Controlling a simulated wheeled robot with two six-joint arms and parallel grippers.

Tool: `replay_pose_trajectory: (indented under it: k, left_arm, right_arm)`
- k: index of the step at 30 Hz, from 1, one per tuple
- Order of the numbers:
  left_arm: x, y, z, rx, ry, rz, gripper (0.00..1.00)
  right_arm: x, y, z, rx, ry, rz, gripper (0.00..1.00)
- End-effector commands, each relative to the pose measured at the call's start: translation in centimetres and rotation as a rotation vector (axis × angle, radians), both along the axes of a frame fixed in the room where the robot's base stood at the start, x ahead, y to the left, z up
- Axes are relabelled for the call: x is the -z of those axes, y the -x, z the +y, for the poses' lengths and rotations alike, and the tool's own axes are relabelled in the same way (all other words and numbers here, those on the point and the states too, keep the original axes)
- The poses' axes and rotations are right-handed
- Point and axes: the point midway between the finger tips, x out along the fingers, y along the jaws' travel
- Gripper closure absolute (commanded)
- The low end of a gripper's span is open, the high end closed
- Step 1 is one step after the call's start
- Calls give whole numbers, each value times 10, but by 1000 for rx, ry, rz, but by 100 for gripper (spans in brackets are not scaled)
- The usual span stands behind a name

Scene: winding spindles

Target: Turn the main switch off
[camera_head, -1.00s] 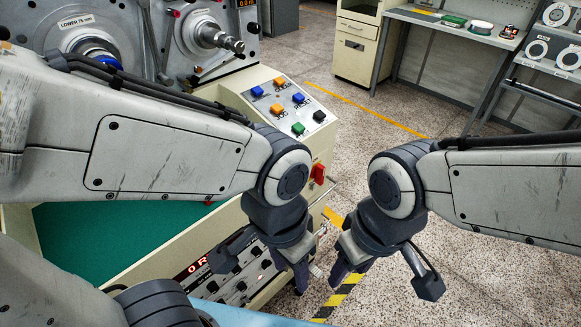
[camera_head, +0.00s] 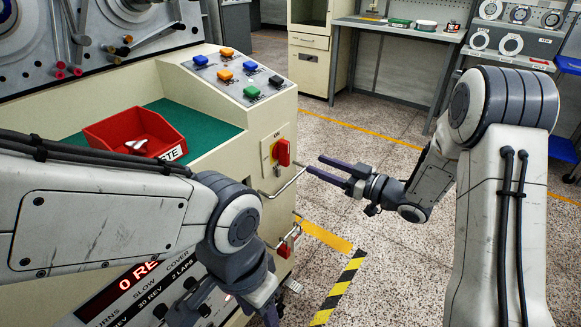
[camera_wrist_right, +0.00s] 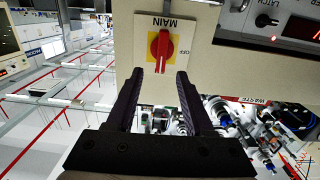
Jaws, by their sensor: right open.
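The main switch (camera_head: 281,152) is a red rotary knob on a yellow plate, on the cream end face of the machine. It shows in the right wrist view (camera_wrist_right: 161,47) with MAIN and OFF lettering, upside down there. My right gripper (camera_head: 316,165) is open and empty, its two dark fingers pointing at the switch from the right. In the right wrist view the fingertips (camera_wrist_right: 160,74) lie below and to either side of the knob, apparently short of it. My left gripper (camera_head: 235,300) is low at the front of the machine, partly cut off; its jaw opening is unclear.
A metal bar handle (camera_head: 287,183) juts out below the switch, and a second red part (camera_head: 288,241) sits lower. Coloured push buttons (camera_head: 226,74) line the sloping panel. A red bin (camera_head: 135,134) stands on the green surface.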

Motion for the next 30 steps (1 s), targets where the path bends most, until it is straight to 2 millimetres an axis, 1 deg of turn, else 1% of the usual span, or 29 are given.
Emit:
replay_pose_trajectory:
  k: [2,5,8,15,20,24,30]
  left_arm:
    - [4,0,0,0,0,0,50]
    - [4,0,0,0,1,-1,50]
    - [5,0,0,0,1,-1,50]
    - [8,0,0,0,1,-1,50]
    - [9,0,0,0,1,-1,50]
    - [10,0,0,0,0,0,50]
    - [10,0,0,0,0,0,50]
  right_arm:
    - [3,1,-2,-14,-27,-7,48]
    - [1,-2,5,-24,-36,-13,48]
    - [1,-10,19,-25,-36,-12,48]
    - [2,-38,55,-23,-33,-12,48]
    - [1,-51,73,-23,-33,-12,48]
    - [1,-57,80,-20,-34,-11,48]
    - [1,-58,82,-19,-33,-10,48]
